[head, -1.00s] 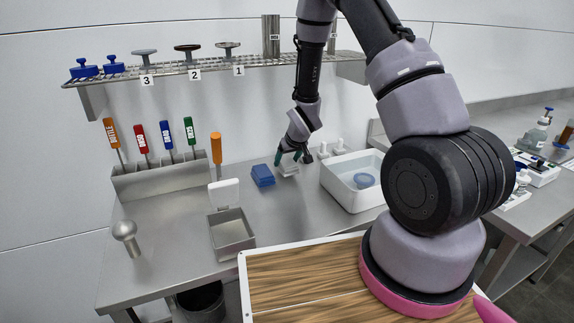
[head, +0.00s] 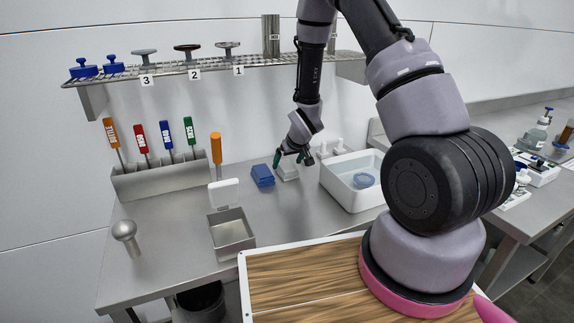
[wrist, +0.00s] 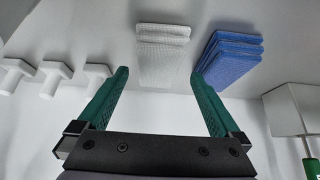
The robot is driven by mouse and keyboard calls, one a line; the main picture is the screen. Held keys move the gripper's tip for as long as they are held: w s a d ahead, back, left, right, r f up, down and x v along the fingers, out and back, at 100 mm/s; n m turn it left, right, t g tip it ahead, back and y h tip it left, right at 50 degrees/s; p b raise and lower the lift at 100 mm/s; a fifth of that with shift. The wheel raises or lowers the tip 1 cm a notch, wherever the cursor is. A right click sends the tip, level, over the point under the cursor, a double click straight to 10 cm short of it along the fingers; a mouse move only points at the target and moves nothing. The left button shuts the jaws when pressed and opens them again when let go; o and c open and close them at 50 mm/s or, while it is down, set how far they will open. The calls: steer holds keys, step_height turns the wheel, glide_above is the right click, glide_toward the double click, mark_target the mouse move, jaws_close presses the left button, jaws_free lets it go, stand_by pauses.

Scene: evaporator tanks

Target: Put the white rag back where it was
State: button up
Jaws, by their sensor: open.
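White folded rags (head: 287,172) lie in a small stack on the steel counter, just left of the white basin. In the wrist view the white stack (wrist: 163,58) is ahead of and between my two green fingertips. My gripper (head: 293,158) is open just above and behind the stack in the head view, and holds nothing. In the wrist view my open gripper (wrist: 159,76) shows a clear gap between its fingers. I cannot tell whether a finger touches the stack. A stack of blue rags (head: 262,175) lies just to its left, also visible in the wrist view (wrist: 230,58).
The white basin (head: 338,189) with a blue round item stands right of the rags. White T-shaped pieces (wrist: 53,77) are near my gripper. A tool holder (head: 160,181) and open steel box (head: 232,233) stand left. A wire shelf (head: 210,65) hangs above.

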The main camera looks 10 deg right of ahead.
steer(key=s+d+r+m, duration=0.15)
steer(key=s+r, duration=0.25)
steer(key=r, duration=0.6)
steer(key=s+d+r+m, duration=0.1)
steer(key=s+d+r, duration=0.3)
steer(key=r, duration=0.6)
steer(key=s+d+r+m, duration=0.1)
steer(key=s+r, duration=0.4)
steer(key=r, duration=0.4)
steer(key=s+r+m, duration=0.1)
steer(key=s+r, duration=0.4)
steer(key=s, duration=0.3)
steer(key=s+a+r+m+y, duration=0.1)
steer(key=s+r+m, duration=0.1)
steer(key=s+r, duration=0.4)
steer(key=s, duration=0.3)
steer(key=shift+r+t, duration=0.25)
steer(key=shift+t, duration=0.05)
